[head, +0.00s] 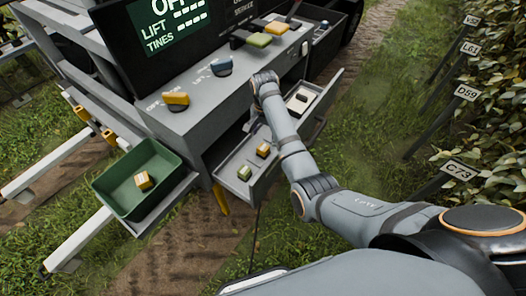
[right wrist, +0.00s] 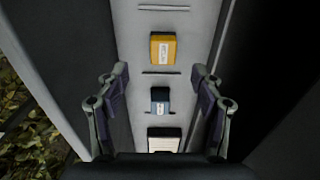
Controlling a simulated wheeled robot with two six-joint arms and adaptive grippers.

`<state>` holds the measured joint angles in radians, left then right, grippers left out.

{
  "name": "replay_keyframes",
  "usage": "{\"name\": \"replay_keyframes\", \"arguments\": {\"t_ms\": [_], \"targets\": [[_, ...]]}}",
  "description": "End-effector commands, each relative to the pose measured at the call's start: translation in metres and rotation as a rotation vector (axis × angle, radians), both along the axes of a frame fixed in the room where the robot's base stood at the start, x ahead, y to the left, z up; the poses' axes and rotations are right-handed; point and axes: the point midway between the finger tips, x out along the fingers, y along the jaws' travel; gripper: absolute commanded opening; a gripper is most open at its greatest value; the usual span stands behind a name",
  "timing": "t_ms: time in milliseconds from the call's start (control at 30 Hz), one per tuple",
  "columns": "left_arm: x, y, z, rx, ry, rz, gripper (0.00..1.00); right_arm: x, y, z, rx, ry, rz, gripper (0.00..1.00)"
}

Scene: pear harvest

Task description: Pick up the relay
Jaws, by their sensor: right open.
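A long grey drawer (head: 232,173) stands open at the cart's side. Which one is the relay I cannot tell. My right gripper (right wrist: 161,73) is open and empty, its fingers on either side of the row. My arm hides it in the head view. My left gripper is out of view.
The control panel (head: 205,95) has yellow, blue and green knobs. Another open drawer (head: 325,38) is at the far end.

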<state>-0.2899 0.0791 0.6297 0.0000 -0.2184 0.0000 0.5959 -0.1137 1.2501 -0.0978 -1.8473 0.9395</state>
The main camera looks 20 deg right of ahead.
Motion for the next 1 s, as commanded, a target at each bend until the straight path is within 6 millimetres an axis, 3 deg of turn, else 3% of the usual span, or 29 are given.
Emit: {"name": "replay_keyframes", "arguments": {"t_ms": [133, 433, 700, 1000], "targets": [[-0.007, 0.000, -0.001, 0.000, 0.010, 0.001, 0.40, -0.001, 0.000, -0.028, -0.001, 0.004, 0.000, 0.67], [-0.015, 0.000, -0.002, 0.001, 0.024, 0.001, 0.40, 0.001, 0.000, -0.046, 0.000, 0.002, 0.000, 0.67], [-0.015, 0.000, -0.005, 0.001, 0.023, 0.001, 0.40, 0.006, 0.000, -0.088, 0.000, 0.001, 0.000, 0.67], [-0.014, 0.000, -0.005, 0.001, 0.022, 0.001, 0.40, 0.006, 0.001, -0.092, 0.000, 0.000, 0.000, 0.64]]}}
